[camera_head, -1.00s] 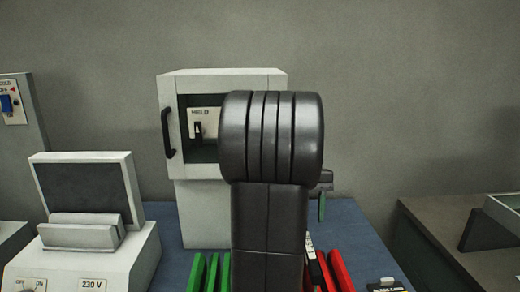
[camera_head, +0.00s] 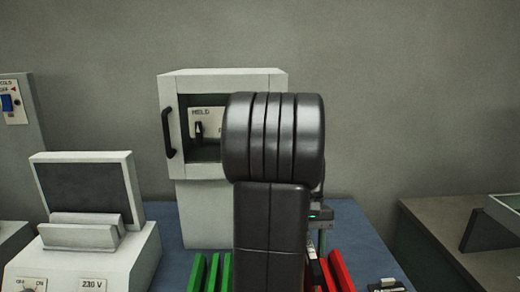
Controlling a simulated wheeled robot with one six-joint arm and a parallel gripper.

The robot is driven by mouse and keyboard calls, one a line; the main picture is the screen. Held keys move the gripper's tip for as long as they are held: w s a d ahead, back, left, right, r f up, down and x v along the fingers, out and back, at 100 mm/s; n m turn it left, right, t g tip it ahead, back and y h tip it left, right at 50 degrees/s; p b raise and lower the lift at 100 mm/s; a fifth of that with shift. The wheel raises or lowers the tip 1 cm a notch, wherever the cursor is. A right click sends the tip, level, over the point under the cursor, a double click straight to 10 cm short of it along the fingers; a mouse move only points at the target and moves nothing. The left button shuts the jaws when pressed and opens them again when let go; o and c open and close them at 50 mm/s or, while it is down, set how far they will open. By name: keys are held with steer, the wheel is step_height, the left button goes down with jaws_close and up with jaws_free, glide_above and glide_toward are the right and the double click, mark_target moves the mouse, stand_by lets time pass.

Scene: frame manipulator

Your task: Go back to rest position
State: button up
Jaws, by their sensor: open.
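My black arm fills the middle of the head view, upright, with its thick rounded joint in front of the cabinet. A small part of my gripper (camera_head: 320,216) shows just right of the arm, dark with a small green light. It is open. Most of it and the space between its fingers are hidden behind the arm, so I cannot see what is near the fingertips.
A white cabinet (camera_head: 205,205) with a black handle and an inner switch stands behind my arm. A white device (camera_head: 95,245) marked 230 V is at left. Green bars (camera_head: 212,272) and red bars (camera_head: 342,270) stand on the blue surface (camera_head: 355,235). A brown table (camera_head: 440,222) is at right.

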steer(key=shift+f, duration=0.1)
steer(key=shift+f, duration=0.25)
steer(key=v, duration=1.3)
steer(key=x, duration=1.2)
steer(key=shift+s+f, duration=0.1)
steer(key=shift+f, duration=0.2)
step_height(320, 180, up, 14)
steer(key=p, duration=0.9)
steer(key=shift+f, duration=0.2)
steer(key=shift+s+a, duration=0.1)
steer(key=shift+s, duration=0.05)
